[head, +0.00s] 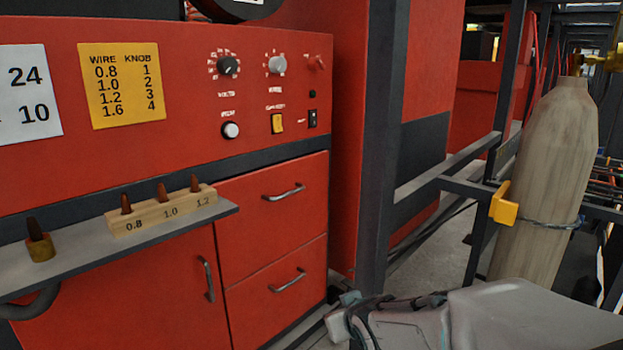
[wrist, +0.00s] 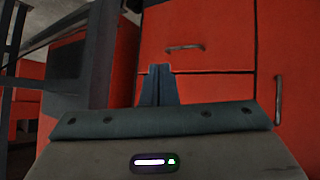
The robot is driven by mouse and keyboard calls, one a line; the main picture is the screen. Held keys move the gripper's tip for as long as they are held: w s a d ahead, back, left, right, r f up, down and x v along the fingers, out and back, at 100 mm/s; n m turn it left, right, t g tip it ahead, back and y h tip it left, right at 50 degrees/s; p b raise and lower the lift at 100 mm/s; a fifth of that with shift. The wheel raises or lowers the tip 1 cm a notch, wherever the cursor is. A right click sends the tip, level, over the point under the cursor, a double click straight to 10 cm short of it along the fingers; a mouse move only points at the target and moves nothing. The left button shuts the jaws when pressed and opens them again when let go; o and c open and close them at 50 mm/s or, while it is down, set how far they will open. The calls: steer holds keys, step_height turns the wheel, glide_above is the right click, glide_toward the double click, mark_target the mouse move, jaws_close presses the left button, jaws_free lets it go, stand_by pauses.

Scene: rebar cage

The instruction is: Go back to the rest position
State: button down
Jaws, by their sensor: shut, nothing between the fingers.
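My gripper (wrist: 158,82) shows in the wrist view with its two dark fingers together and nothing between them. Beyond the fingertips is the red front of a welding machine with a drawer handle (wrist: 184,48); the gripper appears apart from it. In the head view my pale arm lies low at the bottom right, in front of the machine's lower right corner. The fingertips cannot be made out clearly there. The red machine (head: 270,110) fills the left and middle of the head view, with knobs, switches and two drawers.
A grey shelf (head: 85,252) juts from the machine, carrying a wooden block (head: 160,213) with several brown tips and a brass piece (head: 40,248) with another tip. A dark post (head: 378,150) stands right of the machine. A gas cylinder (head: 545,180) stands in a frame at right.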

steer(key=s+d+r+m+g+h+p, duration=0.1)
steer(key=s+d+r+m+g+p, duration=0.1)
steer(key=s, duration=0.7)
steer(key=s+d+r+m+g+h+p, duration=0.1)
steer(key=s+d+r+m+g+p, duration=0.1)
steer(key=s+d+r+g+p, duration=0.3)
steer(key=s+d+r+p, duration=0.1)
steer(key=s+r, duration=0.2)
steer(key=s, duration=0.1)
steer(key=shift+s+m, duration=0.3)
